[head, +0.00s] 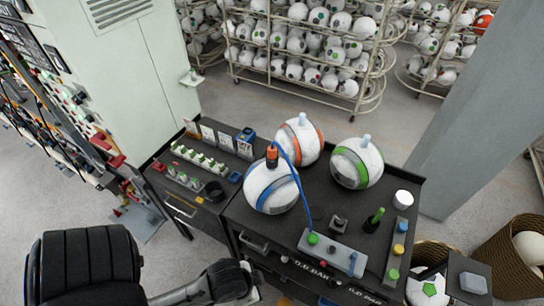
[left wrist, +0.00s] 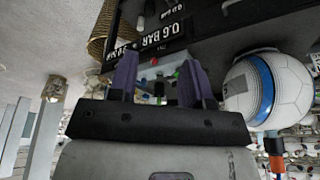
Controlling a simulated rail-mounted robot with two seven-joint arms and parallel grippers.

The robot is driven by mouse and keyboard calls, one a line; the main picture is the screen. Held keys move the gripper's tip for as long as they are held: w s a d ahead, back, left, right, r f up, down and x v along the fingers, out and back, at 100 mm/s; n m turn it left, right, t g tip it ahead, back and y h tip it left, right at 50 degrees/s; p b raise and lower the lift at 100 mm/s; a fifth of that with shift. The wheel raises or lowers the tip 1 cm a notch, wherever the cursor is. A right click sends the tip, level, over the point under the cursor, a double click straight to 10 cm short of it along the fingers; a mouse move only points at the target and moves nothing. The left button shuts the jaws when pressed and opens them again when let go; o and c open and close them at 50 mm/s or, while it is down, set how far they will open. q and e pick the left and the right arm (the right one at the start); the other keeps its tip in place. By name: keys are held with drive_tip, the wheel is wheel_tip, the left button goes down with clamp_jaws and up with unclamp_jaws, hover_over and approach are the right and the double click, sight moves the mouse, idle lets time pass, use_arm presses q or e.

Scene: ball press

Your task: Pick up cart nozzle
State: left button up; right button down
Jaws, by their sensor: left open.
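The cart nozzle (head: 272,157), orange with a dark cap, stands upright on top of the white ball with a blue band (head: 271,188). A blue hose (head: 298,183) runs from it down to the grey panel (head: 332,252) on the dark cart (head: 402,255). In the left wrist view, which is upside down, the nozzle (left wrist: 274,144) and blue-banded ball (left wrist: 268,88) are at the right. My left gripper (left wrist: 158,66) has its purple fingers apart with nothing held, facing the cart's front, apart from the nozzle. In the head view my left arm is low, before the cart. My right gripper is not seen.
Orange-banded (head: 301,140) and green-banded (head: 357,163) balls sit behind on the cart. A green-topped tool (head: 374,220) and white cylinder (head: 403,198) stand at its right. A side table (head: 207,205) holds small parts at left. Wicker baskets (head: 510,258) stand at right.

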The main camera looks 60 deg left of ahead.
use_arm(q)
drive_tip(key=o, duration=0.3)
